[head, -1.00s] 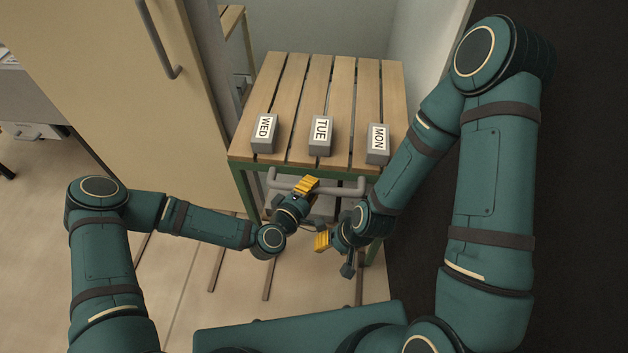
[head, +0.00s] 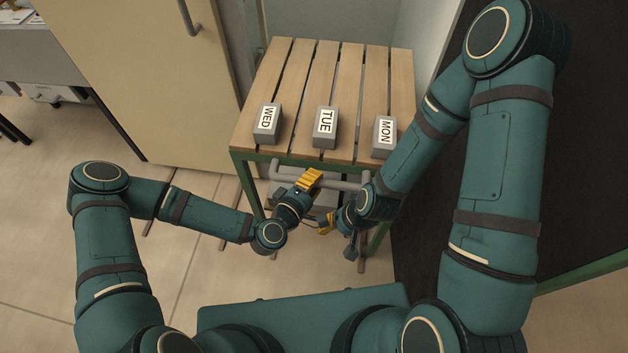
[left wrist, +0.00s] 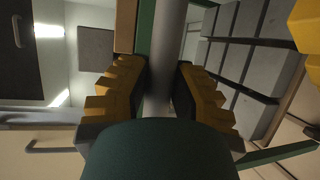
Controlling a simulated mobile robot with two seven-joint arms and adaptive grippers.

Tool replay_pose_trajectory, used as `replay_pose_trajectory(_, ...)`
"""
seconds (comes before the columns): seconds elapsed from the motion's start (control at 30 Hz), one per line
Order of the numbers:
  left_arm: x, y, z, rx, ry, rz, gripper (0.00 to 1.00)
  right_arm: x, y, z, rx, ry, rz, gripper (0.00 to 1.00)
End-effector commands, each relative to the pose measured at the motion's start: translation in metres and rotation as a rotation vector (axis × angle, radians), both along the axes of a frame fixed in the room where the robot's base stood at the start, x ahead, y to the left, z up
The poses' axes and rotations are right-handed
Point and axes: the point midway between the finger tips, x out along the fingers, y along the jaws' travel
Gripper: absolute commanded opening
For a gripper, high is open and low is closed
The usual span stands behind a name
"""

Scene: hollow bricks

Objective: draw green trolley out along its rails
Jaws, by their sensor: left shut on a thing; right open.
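The green trolley (head: 297,85) has a slatted wooden top on a green frame. A grey handle bar (head: 346,186) runs across its front, below the top. My left gripper (head: 309,180) is shut on this bar near its middle. In the left wrist view its yellow fingers (left wrist: 158,98) lie on both sides of the grey bar (left wrist: 171,35). My right gripper (head: 327,228) is open and empty, below the bar and apart from it. Its yellow fingers also show at the right edge of the left wrist view (left wrist: 308,35). Dark rails (head: 362,265) show on the floor by the trolley's legs.
Grey hollow bricks marked WED (head: 267,122), TUE (head: 325,127) and MON (head: 384,137) stand on the trolley top. A beige cabinet door (head: 160,80) is to the left, a pale wall (head: 425,55) to the right. Tiled floor (head: 40,240) is clear at lower left.

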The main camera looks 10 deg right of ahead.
Motion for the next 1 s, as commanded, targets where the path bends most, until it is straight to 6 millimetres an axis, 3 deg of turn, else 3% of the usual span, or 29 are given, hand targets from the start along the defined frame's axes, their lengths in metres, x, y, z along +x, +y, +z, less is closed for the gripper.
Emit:
replay_pose_trajectory(0.37, -0.001, -0.001, 0.0, 0.0, 0.002, -0.003, 0.0, 0.0, 0.0, 0.0, 0.0, 0.0, 0.0, 0.47)
replay_pose_trajectory(0.4, -0.001, -0.001, 0.0, 0.0, 0.002, -0.003, 0.31, 0.0, 0.0, 0.0, 0.0, 0.0, 0.0, 0.47)
replay_pose_trajectory(0.47, -0.001, -0.001, 0.0, 0.0, 0.002, -0.003, 0.52, 0.0, 0.0, 0.0, 0.0, 0.0, 0.0, 0.47)
replay_pose_trajectory(0.5, -0.001, -0.001, 0.0, -0.001, 0.002, -0.002, 0.54, 0.0, 0.0, 0.0, 0.0, 0.0, 0.0, 0.47)
replay_pose_trajectory(0.8, -0.001, 0.001, 0.0, 0.0, 0.0, -0.001, 0.54, 0.0, 0.0, 0.0, 0.0, 0.0, 0.0, 0.47)
replay_pose_trajectory(1.0, -0.019, 0.015, 0.004, 0.001, 0.003, 0.0, 0.54, 0.0, 0.0, 0.0, 0.0, 0.0, 0.0, 0.47)
